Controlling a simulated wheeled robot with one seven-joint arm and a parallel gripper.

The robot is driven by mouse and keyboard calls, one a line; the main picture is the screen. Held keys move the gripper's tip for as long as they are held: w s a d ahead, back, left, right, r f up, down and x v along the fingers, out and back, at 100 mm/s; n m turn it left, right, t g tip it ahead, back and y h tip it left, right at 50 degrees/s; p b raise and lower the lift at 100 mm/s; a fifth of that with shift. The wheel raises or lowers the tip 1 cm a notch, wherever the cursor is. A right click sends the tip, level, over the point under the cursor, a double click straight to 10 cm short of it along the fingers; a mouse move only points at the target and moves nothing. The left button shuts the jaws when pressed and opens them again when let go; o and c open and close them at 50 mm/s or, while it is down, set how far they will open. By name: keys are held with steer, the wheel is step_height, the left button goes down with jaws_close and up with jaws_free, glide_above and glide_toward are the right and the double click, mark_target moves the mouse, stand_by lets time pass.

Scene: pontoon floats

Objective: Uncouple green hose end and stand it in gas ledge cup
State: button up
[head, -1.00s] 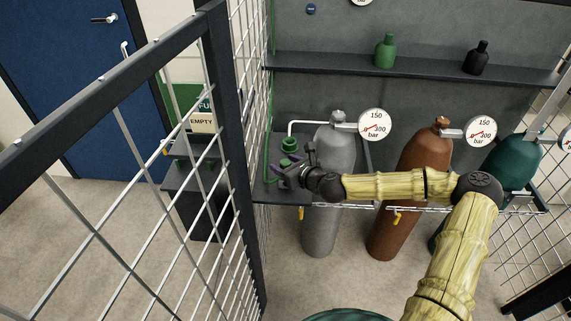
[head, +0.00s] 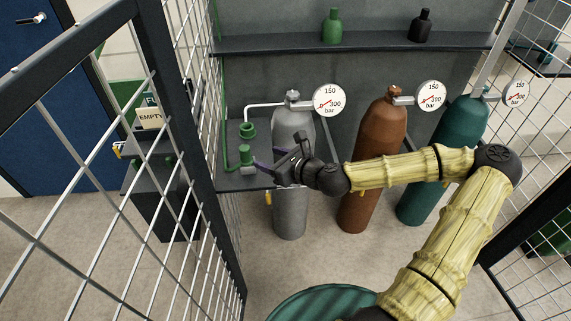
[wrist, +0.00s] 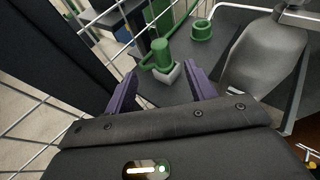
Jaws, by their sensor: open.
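The green hose end (head: 245,154) stands upright on the grey gas ledge (head: 232,182). My gripper (head: 267,161) is open and empty, to the right of the hose end. Its purple fingers (wrist: 160,88) are spread on the near side of the cup, clear of the hose end.
A grey cylinder (head: 291,205) stands close by my gripper, with brown (head: 375,150) and teal (head: 440,150) cylinders to the right. A mesh fence (head: 165,60) bounds the left. A shelf (head: 370,42) with green and black bottles runs along the back wall.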

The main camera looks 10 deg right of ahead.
steer(key=v, duration=0.5)
steer(key=shift+s+d+r, duration=0.1)
steer(key=shift+s+d, duration=0.05)
stand_by(0.7)
steer(key=s+a+f+n+g+h, duration=0.2)
steer(key=s+f+n+g+h, duration=0.2)
steer(key=s+f+n+g, duration=0.85)
steer(key=s+d+r+n+t+h, duration=0.1)
steer(key=d+r+n+t+h, duration=0.1)
steer(key=d+r+n, duration=0.2)
steer(key=s+d+r+n+t+h, duration=0.1)
steer(key=d+r+n, duration=0.4)
steer(key=r+n, duration=0.5)
steer(key=shift+d+n+t+h, duration=0.25)
steer(key=shift+n+t+h, duration=0.45)
steer(key=shift+h, duration=0.3)
